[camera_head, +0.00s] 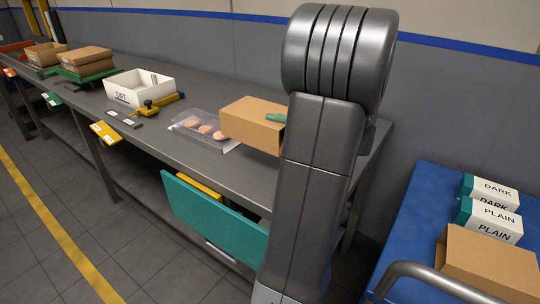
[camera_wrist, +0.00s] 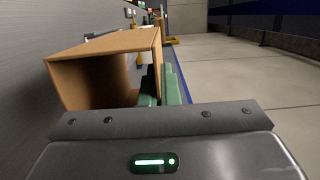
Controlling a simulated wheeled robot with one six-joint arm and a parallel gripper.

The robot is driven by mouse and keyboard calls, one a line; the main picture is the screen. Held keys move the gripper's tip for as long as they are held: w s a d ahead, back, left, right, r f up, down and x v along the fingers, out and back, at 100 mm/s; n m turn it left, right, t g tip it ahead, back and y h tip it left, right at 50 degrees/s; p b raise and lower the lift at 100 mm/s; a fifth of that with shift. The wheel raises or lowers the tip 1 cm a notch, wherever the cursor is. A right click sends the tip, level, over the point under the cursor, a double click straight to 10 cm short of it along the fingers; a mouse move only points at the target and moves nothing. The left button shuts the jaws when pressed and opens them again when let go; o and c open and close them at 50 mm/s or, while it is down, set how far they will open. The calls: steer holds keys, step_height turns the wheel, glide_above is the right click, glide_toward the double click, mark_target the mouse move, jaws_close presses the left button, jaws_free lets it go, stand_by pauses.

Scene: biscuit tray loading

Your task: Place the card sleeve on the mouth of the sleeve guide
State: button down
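The card sleeve (camera_head: 250,118) is a brown open-ended cardboard tube, low over the right part of the bench. In the wrist view the sleeve (camera_wrist: 95,48) stands at left, its near end open and dark inside. My gripper (camera_wrist: 161,88) has green fingers on either side of the sleeve's right wall, seemingly pinching it. In the head view a green finger (camera_head: 276,117) shows at the sleeve's right side; my arm hides the rest. A clear tray with several biscuits (camera_head: 204,128) lies just left of the sleeve. I cannot clearly make out the guide's mouth or whether the sleeve touches it.
A white bin (camera_head: 128,96) and a yellow-and-black tool (camera_head: 150,107) stand farther left. A carton sits on a green stand (camera_head: 80,75). A teal panel (camera_head: 214,219) hangs at the bench front. A blue cart (camera_head: 418,208) at right holds DARK and PLAIN packs (camera_head: 490,219) and another cardboard piece (camera_head: 490,262).

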step_height(320, 180, down, 7)
steer(key=shift+w+f+b, duration=0.1)
steer(key=shift+f+b, duration=0.1)
steer(key=shift+b, duration=0.35)
steer(key=c, duration=1.7)
jaws_free()
steer(key=v, duration=1.2)
steer(key=shift+p, duration=0.35)
